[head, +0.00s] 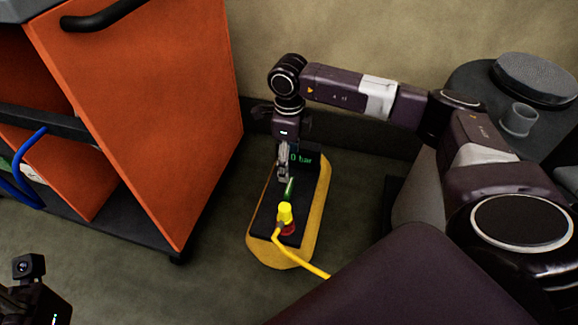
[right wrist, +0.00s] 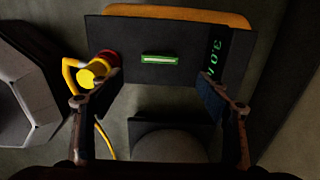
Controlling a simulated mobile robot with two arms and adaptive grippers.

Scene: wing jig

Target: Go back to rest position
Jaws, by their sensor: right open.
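My right gripper (head: 284,176) hangs pointing down over the black top panel of a yellow-sided unit on the floor. In the right wrist view its two fingers (right wrist: 144,93) are wide apart with nothing between them. The panel (right wrist: 150,30) carries a green bar-shaped part (right wrist: 160,58), a yellow plug (right wrist: 92,74) at a red ring, and a green digital readout (right wrist: 216,58). One fingertip overlaps the plug's edge in that view; I cannot tell whether they touch. Part of my left gripper's housing (head: 36,295) shows at the lower left; its fingers are out of frame.
A yellow cable (head: 300,263) runs from the plug toward the lower right. An orange cart (head: 170,110) with a black handle stands at the left. A dark round-topped stand (head: 475,82) with a grey cup (head: 518,120) is at the right. The floor between cart and unit is clear.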

